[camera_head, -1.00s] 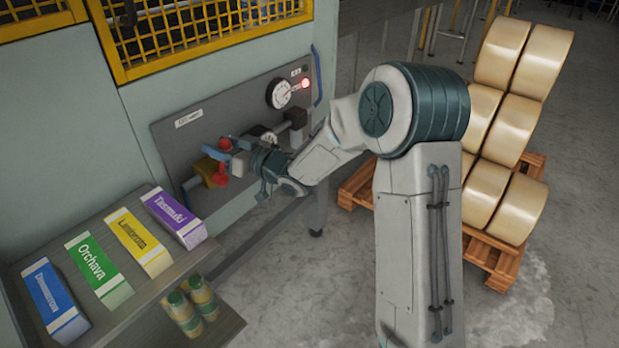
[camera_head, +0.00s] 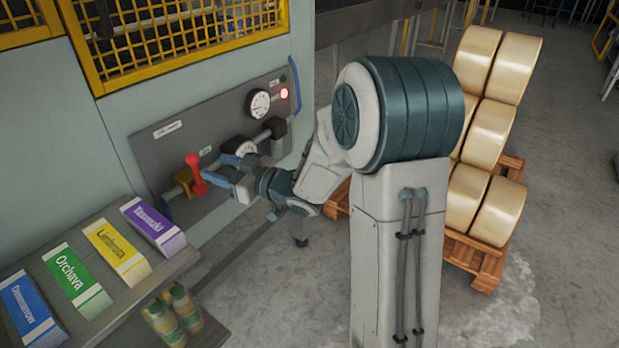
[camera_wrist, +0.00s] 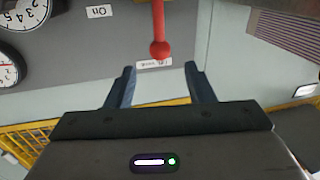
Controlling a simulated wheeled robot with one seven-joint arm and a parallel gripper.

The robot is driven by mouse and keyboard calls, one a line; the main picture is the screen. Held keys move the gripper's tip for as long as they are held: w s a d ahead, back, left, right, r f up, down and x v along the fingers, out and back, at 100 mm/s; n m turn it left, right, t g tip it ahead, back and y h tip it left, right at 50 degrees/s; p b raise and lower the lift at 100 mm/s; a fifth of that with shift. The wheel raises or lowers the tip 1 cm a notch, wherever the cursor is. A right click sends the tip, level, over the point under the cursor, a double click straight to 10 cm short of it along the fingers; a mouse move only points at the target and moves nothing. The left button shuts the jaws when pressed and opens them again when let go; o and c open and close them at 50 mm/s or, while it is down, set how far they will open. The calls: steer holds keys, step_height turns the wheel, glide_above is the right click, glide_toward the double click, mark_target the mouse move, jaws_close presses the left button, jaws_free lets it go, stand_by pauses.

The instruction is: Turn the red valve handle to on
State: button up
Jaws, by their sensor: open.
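The red valve handle (camera_head: 194,172) stands roughly upright on a pipe on the grey panel (camera_head: 150,150). In the wrist view its red shaft (camera_wrist: 158,20) comes down from the top edge and ends in a round knob. The knob lies over or just above a small white label (camera_wrist: 153,63) that is hard to read. A label reading "On" (camera_wrist: 99,11) is to the left of the shaft. My gripper (camera_head: 230,171) is open and empty just right of the handle. In the wrist view the knob is centred just beyond my gripper's blue fingertips (camera_wrist: 159,70), apparently untouched.
A round gauge (camera_head: 259,103) and a lit red lamp (camera_head: 284,93) are on the panel's upper right. A second dial (camera_head: 244,147) is close behind my gripper. A shelf (camera_head: 100,300) with coloured boxes is at lower left. Rolls on a pallet (camera_head: 470,255) stand at right.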

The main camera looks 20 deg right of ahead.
steer(key=s+d+r+m+h+p, duration=0.2)
steer(key=s+d+m+h, duration=0.1)
steer(key=d+h, duration=0.3)
steer(key=s+d+r+m+h+p, duration=0.2)
steer(key=d+m+h+p, duration=0.1)
steer(key=d+h, duration=0.35)
steer(key=s+d+m+g+h+p, duration=0.2)
steer(key=s+g, duration=0.3)
steer(key=s, duration=0.5)
steer(key=shift+s+d+r+m+g, duration=0.2)
steer(key=shift+s+r+m+g, duration=0.1)
steer(key=shift+r+m, duration=0.15)
